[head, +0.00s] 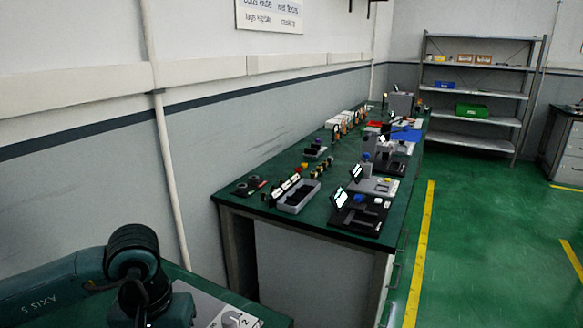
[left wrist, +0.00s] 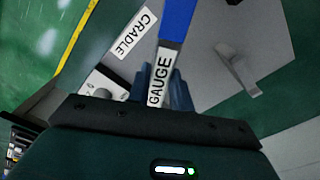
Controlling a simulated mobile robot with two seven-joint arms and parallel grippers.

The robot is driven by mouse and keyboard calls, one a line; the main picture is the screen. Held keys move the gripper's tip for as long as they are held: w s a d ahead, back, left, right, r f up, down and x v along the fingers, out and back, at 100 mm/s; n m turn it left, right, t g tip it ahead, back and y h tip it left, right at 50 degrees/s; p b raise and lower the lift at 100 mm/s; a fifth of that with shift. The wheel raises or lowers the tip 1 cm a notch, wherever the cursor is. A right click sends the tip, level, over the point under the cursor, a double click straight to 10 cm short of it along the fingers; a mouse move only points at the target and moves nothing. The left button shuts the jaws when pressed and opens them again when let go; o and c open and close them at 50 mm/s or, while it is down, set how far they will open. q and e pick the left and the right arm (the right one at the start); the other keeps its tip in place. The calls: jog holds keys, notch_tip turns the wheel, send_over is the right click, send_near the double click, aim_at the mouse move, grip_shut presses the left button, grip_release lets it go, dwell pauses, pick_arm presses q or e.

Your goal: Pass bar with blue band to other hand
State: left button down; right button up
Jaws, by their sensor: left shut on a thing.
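The bar with the blue band (left wrist: 178,18) shows in the left wrist view, with its blue part at the top edge and a white part marked GAUGE below it. My left gripper (left wrist: 173,88) is shut on the bar, whose lower end runs down between the dark fingers. The far end of the bar is cut off by the top of the view. In the head view my left arm comes in at the lower left, and its fingers and the bar cannot be made out there. My right gripper is in neither view.
Below the gripper is a grey plate (left wrist: 210,40) with a CRADLE label (left wrist: 136,32) and an upright bracket (left wrist: 235,70). A long green-topped bench (head: 325,218) with several devices stands ahead along the wall. Shelves (head: 475,95) stand at the back; green floor lies open at right.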

pick_arm(q)
jog(key=shift+d+f+m, duration=0.1)
jog(key=shift+d+m, duration=0.1)
jog(key=shift+m, duration=0.3)
